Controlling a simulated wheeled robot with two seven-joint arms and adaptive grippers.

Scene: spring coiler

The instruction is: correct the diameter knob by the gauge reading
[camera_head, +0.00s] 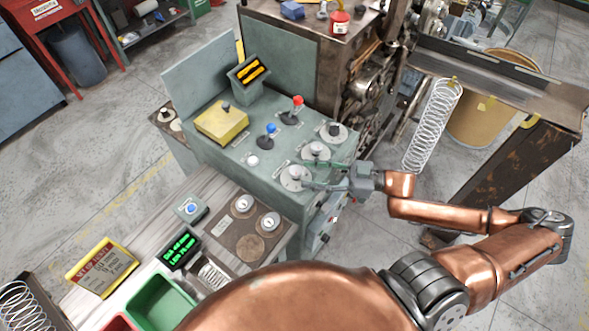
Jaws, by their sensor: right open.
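The grey-green console (265,188) carries a row of three round knobs on pale dials: a near one (294,178), a middle one (316,151) and a far one (334,131). Their labels are too small to read, so I cannot tell which is the diameter knob. My right gripper (307,174) comes in from the right, with its open fingers spread around the near knob. I cannot tell whether they touch it. A small black display with green text (180,248) stands on the bench, its reading unclear. My left gripper is not in view.
The console also has an amber display (248,71), a yellow box (222,122), a red-topped lever (296,105) and a blue-topped lever (269,132). A long spring (432,125) hangs beside the machine. A green bin (160,302) and a yellow-framed sign (101,267) are at the lower left.

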